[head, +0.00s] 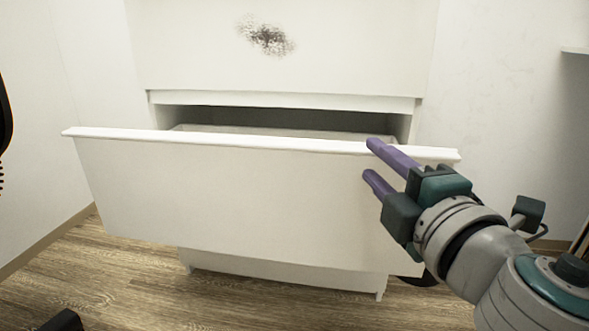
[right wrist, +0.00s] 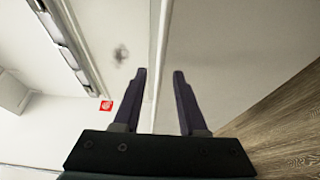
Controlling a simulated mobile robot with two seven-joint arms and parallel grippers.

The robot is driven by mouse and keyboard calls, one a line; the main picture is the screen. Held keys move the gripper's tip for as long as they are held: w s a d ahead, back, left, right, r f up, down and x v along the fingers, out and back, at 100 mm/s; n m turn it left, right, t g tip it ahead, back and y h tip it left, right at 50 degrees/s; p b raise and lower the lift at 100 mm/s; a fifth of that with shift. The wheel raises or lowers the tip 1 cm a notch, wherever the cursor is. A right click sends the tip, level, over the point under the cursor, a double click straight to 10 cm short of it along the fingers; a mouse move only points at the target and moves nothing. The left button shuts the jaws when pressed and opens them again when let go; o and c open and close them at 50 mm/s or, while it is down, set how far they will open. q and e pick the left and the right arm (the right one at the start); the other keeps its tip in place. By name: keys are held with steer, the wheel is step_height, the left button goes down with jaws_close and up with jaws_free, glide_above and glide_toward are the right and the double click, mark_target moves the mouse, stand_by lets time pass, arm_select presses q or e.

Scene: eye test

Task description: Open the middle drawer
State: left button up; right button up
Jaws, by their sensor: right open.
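A white drawer (head: 230,195) stands pulled out of a white cabinet (head: 330,50), with a dark gap and part of its inside showing behind its front. I cannot tell for certain whether it is the middle one. My right gripper (head: 367,158) is open at the right part of the drawer's top edge. One purple finger is at the lip and the other is lower, before the front panel. In the right wrist view, the drawer's edge (right wrist: 158,60) runs between the fingers of the gripper (right wrist: 160,72); contact is unclear. My left gripper is not in view.
A dark speckled patch (head: 266,37) marks the cabinet's upper front. Pale walls stand on both sides. A small red sign (right wrist: 106,105) shows in the right wrist view.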

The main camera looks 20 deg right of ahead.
steer(key=s+a+b, duration=0.1)
steer(key=s, duration=0.6)
steer(key=shift+a, duration=0.2)
steer(key=shift+r, duration=0.1)
steer(key=s+d+r+m+g+h+p, duration=0.15)
steer(key=r+m+p, duration=0.25)
steer(key=r+p, duration=0.5)
steer(key=s+d+r+m+g+p, duration=0.25)
steer(key=r+p, duration=0.45)
steer(key=p, duration=0.4)
steer(key=s+d+r+m+g+h+p, duration=0.1)
steer(key=r+m+g+p, duration=0.3)
steer(key=r+p, duration=0.5)
steer(key=s+a+r+m+g+y+p, duration=0.25)
steer(key=s+a+r+p, duration=0.25)
steer(key=r+p, duration=0.8)
steer(key=s+a+r+m+g+y+p, duration=0.1)
steer(key=s+a+r+g+y+p, duration=0.4)
steer(key=p, duration=1.2)
step_height(320, 180, up, 39)
steer(key=s+t+h+p, duration=0.1)
steer(key=p, duration=3.5)
steer(key=shift+a+r, duration=0.15)
steer(key=shift+a, duration=0.25)
